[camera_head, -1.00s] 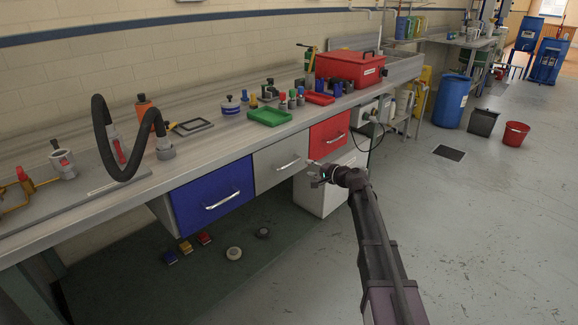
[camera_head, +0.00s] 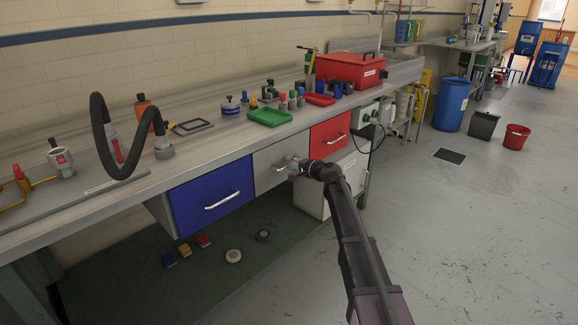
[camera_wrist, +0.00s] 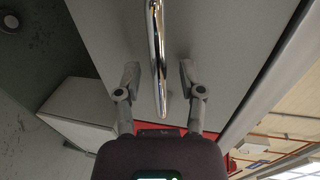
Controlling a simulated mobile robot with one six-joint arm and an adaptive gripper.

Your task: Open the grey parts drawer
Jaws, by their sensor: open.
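The grey parts drawer (camera_head: 268,172) is shut, in the bench front between a blue drawer and a red drawer. My gripper (camera_head: 290,165) is at the front of the grey drawer, by its handle. In the wrist view the chrome handle (camera_wrist: 157,45) runs between the two open fingers of my gripper (camera_wrist: 158,78), with a gap on each side. The grey drawer front (camera_wrist: 220,40) fills much of that view. In the head view my gripper covers part of the handle.
The blue drawer (camera_head: 212,197) is on the left and the red drawer (camera_head: 330,133) on the right, both shut. A white cabinet (camera_head: 312,196) stands under the bench. A green tray (camera_head: 270,117) and a red toolbox (camera_head: 348,70) are on top.

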